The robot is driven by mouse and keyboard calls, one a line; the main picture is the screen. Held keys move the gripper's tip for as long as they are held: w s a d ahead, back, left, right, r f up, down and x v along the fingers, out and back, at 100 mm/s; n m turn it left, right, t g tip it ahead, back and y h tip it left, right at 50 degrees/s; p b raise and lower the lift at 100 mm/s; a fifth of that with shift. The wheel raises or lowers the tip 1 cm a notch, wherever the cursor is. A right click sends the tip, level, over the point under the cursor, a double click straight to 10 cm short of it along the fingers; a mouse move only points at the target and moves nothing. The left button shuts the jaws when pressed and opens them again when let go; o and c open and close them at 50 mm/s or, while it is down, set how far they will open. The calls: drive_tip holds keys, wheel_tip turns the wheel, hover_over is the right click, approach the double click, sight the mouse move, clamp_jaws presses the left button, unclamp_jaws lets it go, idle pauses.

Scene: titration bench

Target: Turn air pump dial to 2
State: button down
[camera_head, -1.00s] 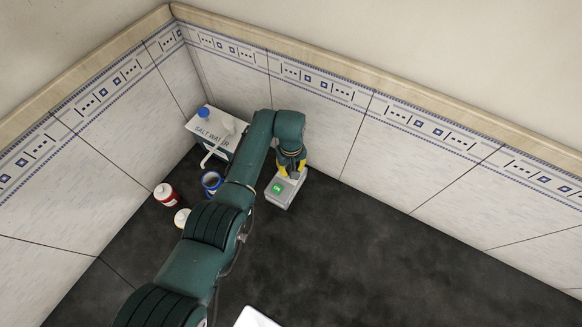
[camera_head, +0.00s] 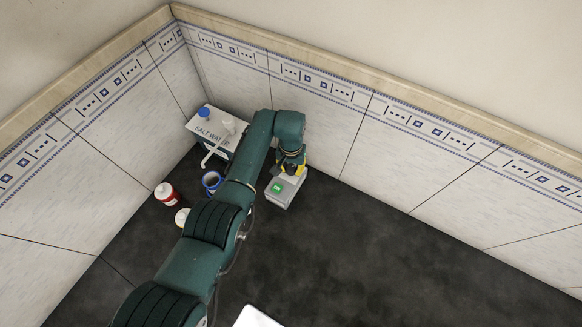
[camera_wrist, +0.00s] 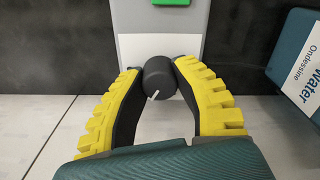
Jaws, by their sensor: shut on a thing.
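The air pump (camera_head: 283,193) is a grey box with a green ON button (camera_head: 277,188), standing near the back wall in the head view. In the wrist view its grey casing (camera_wrist: 196,20) shows at the top, with the green button (camera_wrist: 172,2) at the frame edge. The black dial (camera_wrist: 160,77) has a white pointer line, tilted toward the lower left. My gripper (camera_wrist: 160,68), with yellow ridged fingers, is shut on the dial, one fingertip on each side. In the head view my gripper (camera_head: 291,169) is over the pump's far end. No dial numbers are readable.
The salt water box (camera_head: 215,128) with a blue cap stands left of my arm. A blue ring-shaped container (camera_head: 211,181), a red and white bottle (camera_head: 165,193) and a white container (camera_head: 182,216) stand nearby. The dark bench right of the pump is clear.

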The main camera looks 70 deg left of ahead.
sight(291, 168)
drive_tip(key=shift+d+f, duration=0.1)
drive_tip(key=shift+f, duration=0.05)
drive_tip(key=c, duration=0.7)
unclamp_jaws()
drive_tip(key=shift+r, duration=0.2)
wheel_tip(291, 168, up, 12)
drive_tip(key=shift+f, duration=0.1)
